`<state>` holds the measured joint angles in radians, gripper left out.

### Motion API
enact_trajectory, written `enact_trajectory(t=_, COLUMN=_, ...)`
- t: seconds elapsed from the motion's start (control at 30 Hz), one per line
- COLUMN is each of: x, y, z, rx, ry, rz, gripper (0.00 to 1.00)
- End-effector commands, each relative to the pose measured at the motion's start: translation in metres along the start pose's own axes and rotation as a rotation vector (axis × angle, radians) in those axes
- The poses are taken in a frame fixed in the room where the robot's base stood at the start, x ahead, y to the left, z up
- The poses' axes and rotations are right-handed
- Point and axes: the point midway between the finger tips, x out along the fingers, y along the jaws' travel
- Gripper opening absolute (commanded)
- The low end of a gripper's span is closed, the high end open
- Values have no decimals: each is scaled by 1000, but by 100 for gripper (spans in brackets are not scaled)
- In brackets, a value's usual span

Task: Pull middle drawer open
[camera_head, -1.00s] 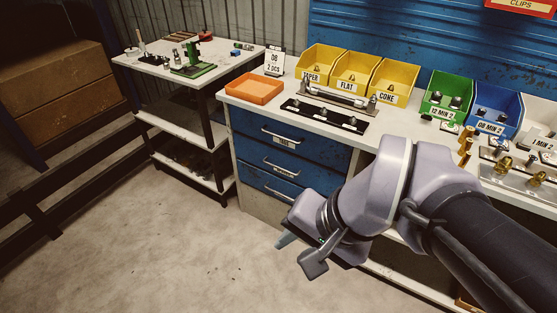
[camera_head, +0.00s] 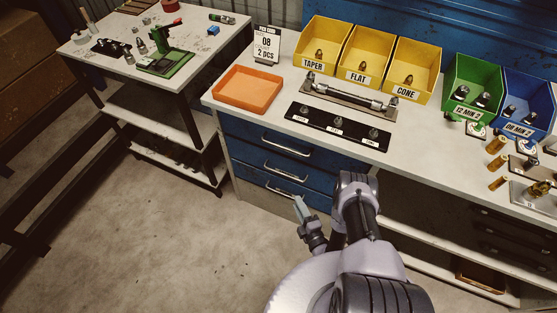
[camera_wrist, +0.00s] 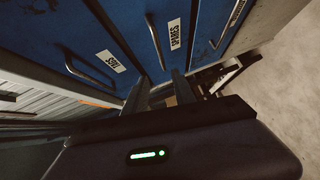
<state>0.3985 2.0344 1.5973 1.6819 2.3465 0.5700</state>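The blue drawer unit stands under the workbench, with three drawers stacked. The middle drawer (camera_head: 262,168) looks shut; its bar handle (camera_head: 285,172) shows in the head view. In the wrist view the middle drawer's face (camera_wrist: 188,50) is turned sideways, with a "SPARES" label and its silver handle (camera_wrist: 154,42) near the centre. My gripper (camera_head: 299,207) is low in front of the drawers. In the wrist view my gripper (camera_wrist: 160,91) has two fingers apart, with a gap near the lower end of that handle. I cannot tell whether they touch it. Nothing is held.
The top drawer's handle (camera_head: 287,144) and the bottom drawer's handle (camera_head: 281,190) lie close above and below. The workbench (camera_head: 225,105) carries an orange tray (camera_head: 248,88) and yellow bins (camera_head: 365,57). A side table (camera_head: 100,80) stands left. The floor in front is clear.

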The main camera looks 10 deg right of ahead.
Motion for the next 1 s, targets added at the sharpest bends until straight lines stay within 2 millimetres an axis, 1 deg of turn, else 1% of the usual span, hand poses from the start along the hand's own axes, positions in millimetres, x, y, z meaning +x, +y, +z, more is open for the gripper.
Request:
enact_trajectory(t=0.07, x=5, y=-5, z=1, rx=3, ry=-8, rz=-2, gripper=32)
enact_trajectory(t=0.17, x=28, y=-7, z=0, rx=0, ry=-2, rz=0, gripper=32)
enact_trajectory(t=0.4, x=99, y=-7, z=0, rx=0, ry=-1, rz=2, gripper=32)
enact_trajectory(t=0.5, x=125, y=-7, z=0, rx=0, ry=-1, rz=1, gripper=32)
enact_trajectory(t=0.6, x=145, y=-6, z=0, rx=2, ry=-2, rz=0, gripper=32)
enact_trajectory(t=0.7, x=160, y=-5, z=0, rx=1, ry=-3, rz=-1, gripper=32)
enact_trajectory(t=0.8, x=168, y=-4, z=0, rx=2, ry=-2, rz=-2, gripper=32)
enact_trajectory(t=1.0, x=171, y=-3, z=0, rx=3, ry=-3, rz=-4, gripper=32)
